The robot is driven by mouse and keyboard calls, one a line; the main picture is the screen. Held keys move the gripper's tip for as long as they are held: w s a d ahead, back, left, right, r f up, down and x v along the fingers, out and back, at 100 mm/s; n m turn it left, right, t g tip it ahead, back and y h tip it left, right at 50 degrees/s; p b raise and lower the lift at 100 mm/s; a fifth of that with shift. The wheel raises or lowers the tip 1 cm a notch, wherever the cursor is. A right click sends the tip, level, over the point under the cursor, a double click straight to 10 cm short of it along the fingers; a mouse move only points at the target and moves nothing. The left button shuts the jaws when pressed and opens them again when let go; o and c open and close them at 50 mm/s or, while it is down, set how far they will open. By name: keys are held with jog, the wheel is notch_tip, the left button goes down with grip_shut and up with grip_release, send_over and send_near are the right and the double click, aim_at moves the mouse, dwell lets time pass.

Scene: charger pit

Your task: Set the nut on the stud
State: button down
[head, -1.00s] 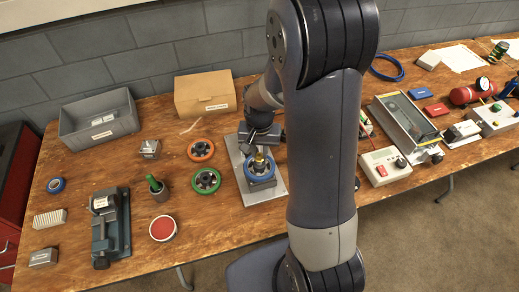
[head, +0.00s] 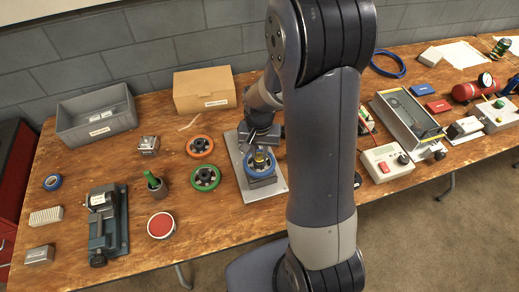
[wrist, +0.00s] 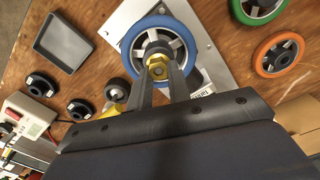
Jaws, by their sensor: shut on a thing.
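A blue-rimmed wheel (head: 259,170) with a grey spoked hub lies flat on a light metal plate (head: 276,191) on the bench. The wheel (wrist: 133,32) and the plate (wrist: 206,48) also show in the wrist view. My gripper (wrist: 158,66) is shut on a brass-coloured hex nut (wrist: 156,71), with one finger on each side of it. The nut is over the wheel's hub at its centre. The stud is hidden behind the nut and fingers, so I cannot tell whether the nut touches it. In the head view the nut (head: 260,157) shows at the hub.
A green wheel (head: 205,178) and an orange wheel (head: 200,146) lie left of the plate. A cardboard box (head: 204,92) stands behind. A charger-like box (head: 387,165) is to the right.

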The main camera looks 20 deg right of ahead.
jog(key=c, duration=1.2)
grip_release()
jog(key=shift+c, duration=0.2)
notch_tip(320, 180, up, 11)
jog(key=shift+f, duration=0.15)
